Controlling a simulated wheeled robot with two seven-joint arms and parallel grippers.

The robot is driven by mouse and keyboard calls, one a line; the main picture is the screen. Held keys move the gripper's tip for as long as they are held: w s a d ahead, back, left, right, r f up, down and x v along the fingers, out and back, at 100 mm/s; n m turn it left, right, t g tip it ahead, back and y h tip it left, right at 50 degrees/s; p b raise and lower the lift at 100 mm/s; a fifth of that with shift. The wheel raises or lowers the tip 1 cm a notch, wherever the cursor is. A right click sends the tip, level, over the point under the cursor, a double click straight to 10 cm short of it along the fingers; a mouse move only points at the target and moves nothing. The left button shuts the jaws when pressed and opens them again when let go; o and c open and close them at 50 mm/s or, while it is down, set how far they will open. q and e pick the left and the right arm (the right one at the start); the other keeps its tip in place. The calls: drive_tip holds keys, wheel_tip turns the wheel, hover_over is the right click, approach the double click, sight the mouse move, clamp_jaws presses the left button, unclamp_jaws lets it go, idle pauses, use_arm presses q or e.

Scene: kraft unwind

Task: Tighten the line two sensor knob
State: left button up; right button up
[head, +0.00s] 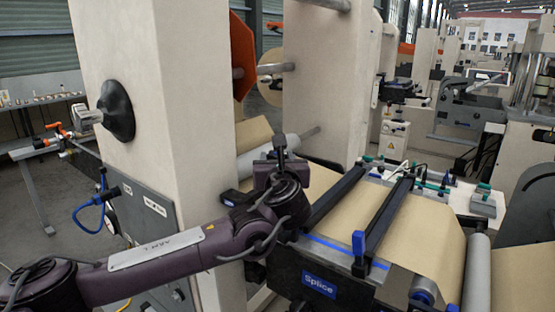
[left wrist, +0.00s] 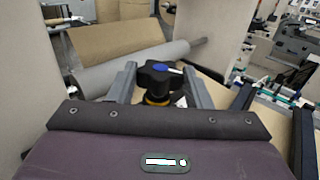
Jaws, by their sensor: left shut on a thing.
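The sensor knob (left wrist: 150,78) is black and lobed, with a blue cap and a white mark, above a yellow collar. It shows in the left wrist view between the two grey fingers of my left gripper (left wrist: 158,85), which is shut on it. In the head view my left gripper (head: 280,152) is beside the splice table, at the left end of its dark bars. There the knob cannot be made out behind my wrist. No label that tells the line is legible by the knob. My right gripper is not in view.
The splice table (head: 290,272) carries a brown paper web (head: 420,235) under two dark crossbars. A grey roller (head: 475,275) stands at its right. Large cream machine columns (head: 165,60) rise behind my arm. A grey roller (left wrist: 125,68) lies just beyond the knob.

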use_arm(q)
drive_tip(key=shift+a+m+h, duration=0.15)
drive_tip(key=shift+m+h, duration=0.25)
drive_tip(key=shift+h, duration=0.2)
drive_tip(key=h, duration=0.1)
drive_tip(key=m+h, duration=0.2)
drive_tip(key=shift+a+f+h+b, duration=0.1)
drive_tip(key=shift+a+h+b, duration=0.15)
drive_tip(key=shift+h+b, duration=0.15)
drive_tip(key=shift+w+a+m+g+h+b, duration=0.15)
drive_tip(key=shift+m+g+h+b, duration=0.55)
drive_tip(key=shift+m+h, duration=0.9)
drive_tip(key=shift+h, duration=0.4)
drive_tip(key=shift+r, duration=0.25)
drive_tip(key=o, duration=0.6)
drive_tip(key=shift+c, duration=0.2)
drive_tip(key=o, duration=0.4)
drive_tip(key=shift+f, duration=0.1)
